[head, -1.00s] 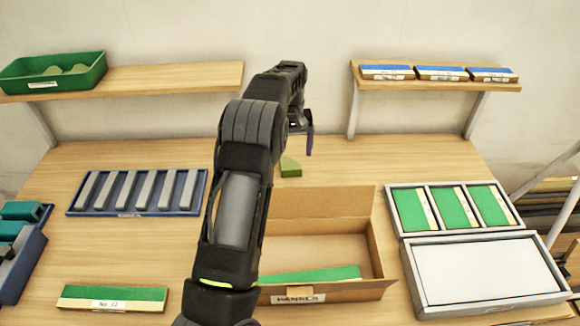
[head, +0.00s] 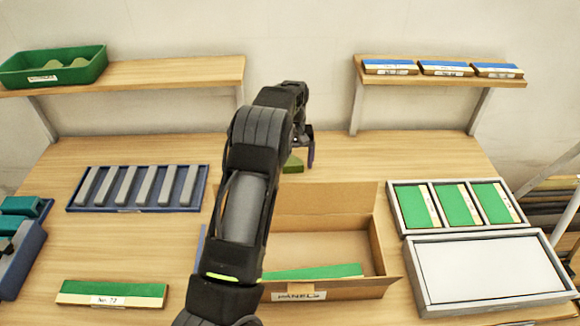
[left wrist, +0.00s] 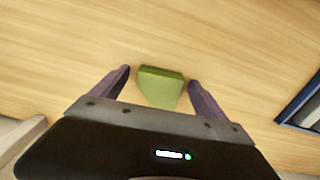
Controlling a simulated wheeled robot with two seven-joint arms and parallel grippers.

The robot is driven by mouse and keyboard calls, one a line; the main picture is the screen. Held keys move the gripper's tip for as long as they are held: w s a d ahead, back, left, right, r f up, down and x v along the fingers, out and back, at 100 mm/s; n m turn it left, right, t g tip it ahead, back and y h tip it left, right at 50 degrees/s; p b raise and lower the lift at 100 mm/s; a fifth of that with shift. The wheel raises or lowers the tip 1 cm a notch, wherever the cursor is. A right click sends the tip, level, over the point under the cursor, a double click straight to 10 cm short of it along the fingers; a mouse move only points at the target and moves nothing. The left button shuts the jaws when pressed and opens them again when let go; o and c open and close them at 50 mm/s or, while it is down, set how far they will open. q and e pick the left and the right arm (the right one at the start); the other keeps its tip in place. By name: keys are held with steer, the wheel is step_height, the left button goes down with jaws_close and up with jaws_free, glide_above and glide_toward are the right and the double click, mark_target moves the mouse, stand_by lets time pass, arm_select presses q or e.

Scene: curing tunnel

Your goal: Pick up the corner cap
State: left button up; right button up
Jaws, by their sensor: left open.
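The corner cap (head: 293,164) is a small green wedge-shaped piece lying on the wooden table behind the cardboard box. In the left wrist view the cap (left wrist: 160,86) lies between the two fingertips, with a gap on each side. My left gripper (head: 304,150) is over the cap, and my arm hides part of it in the head view. In the left wrist view the left gripper (left wrist: 158,78) is open and empty, its dark purple fingers apart. My right gripper is not in view.
An open cardboard box (head: 375,240) with a green panel stands in front of the cap. A blue tray (head: 138,209) of grey bars is at left; a grey tray (head: 397,210) of green panels is at right. Shelves hang behind. Table around the cap is clear.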

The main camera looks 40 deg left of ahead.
mark_target(293, 163)
arm_select(q)
steer(key=shift+f, duration=0.4)
steer(key=shift+r, duration=0.1)
steer(key=c, duration=1.4)
steer(key=shift+r, duration=0.2)
step_height(293, 163, up, 10)
steer(key=shift+f+p, duration=0.2)
steer(key=shift+p, duration=0.55)
